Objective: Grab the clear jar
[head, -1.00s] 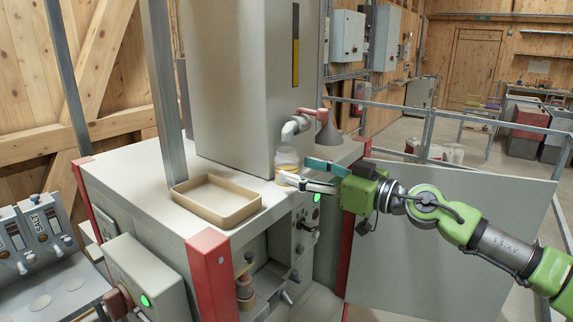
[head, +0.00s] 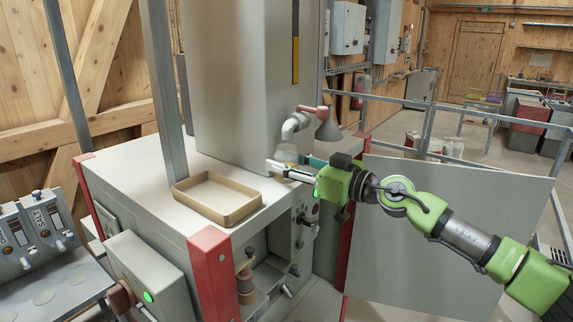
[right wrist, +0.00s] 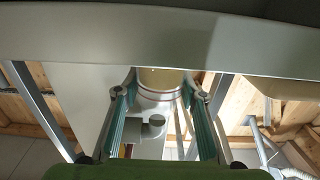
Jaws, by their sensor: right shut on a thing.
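The clear jar (head: 287,156) is at the machine's spout side, below the pale curved pipe. Its lower part is hidden behind my right gripper (head: 287,170) in the head view. My right gripper comes in from the right and is shut on the jar. In the right wrist view the jar (right wrist: 160,79) shows between the two teal-lined fingers, with yellowish contents or base. The left gripper is not in view.
A shallow tan tray (head: 222,216) sits on the machine top (head: 135,165), left of the jar. The curved pipe (head: 292,125) and a grey cone (head: 328,127) are close above and beside the jar. A tall grey housing (head: 240,70) stands behind.

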